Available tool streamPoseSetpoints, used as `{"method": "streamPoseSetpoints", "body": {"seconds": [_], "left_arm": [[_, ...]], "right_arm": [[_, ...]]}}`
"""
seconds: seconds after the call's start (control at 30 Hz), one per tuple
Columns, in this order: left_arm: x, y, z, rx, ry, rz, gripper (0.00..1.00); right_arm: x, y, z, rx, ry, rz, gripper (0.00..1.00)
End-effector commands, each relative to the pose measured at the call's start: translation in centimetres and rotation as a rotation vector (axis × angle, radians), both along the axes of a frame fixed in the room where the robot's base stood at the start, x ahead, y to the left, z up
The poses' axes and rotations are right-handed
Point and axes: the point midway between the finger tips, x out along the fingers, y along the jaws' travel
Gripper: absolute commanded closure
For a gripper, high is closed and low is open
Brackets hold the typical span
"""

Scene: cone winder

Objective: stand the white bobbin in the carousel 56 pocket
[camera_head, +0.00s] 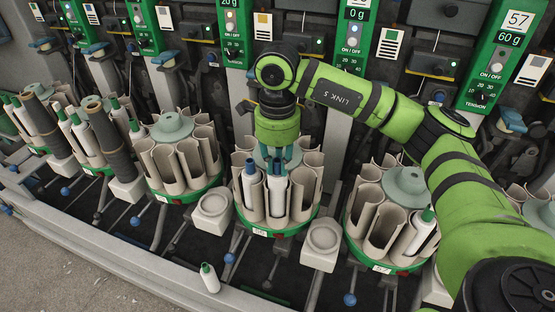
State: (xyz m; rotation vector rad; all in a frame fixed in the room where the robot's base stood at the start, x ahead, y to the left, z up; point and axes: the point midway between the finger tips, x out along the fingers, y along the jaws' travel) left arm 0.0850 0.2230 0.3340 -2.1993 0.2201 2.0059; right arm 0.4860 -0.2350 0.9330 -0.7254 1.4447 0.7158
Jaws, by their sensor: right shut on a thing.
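My right gripper (277,163) reaches down over the middle carousel (285,229) and is shut on a white bobbin (277,196). The held bobbin is upright at the front pockets, with its top hidden between the fingers. I cannot tell whether its foot rests on the pocket floor. A white bobbin with a blue tip (251,192) stands in the pocket just left of it. My left gripper is not in view.
Another carousel (370,212) at the right holds a green-tipped bobbin (424,228); one at the left (168,165) has pale, upright pockets. A loose green-tipped bobbin (209,279) stands near the front rail. Square holders (321,246) flank the middle carousel. Machine panels (495,62) rise behind.

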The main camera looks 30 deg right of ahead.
Motion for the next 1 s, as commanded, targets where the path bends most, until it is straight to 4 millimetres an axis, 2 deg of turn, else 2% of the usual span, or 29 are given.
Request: {"method": "streamPoseSetpoints", "body": {"seconds": [0.4, 1.0], "left_arm": [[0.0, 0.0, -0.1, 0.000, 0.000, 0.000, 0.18], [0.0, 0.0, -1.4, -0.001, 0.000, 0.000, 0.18]], "right_arm": [[0.0, 0.0, -0.1, 0.001, -0.001, 0.000, 1.00], [0.0, 0.0, -1.7, 0.001, -0.001, 0.000, 1.00]]}}
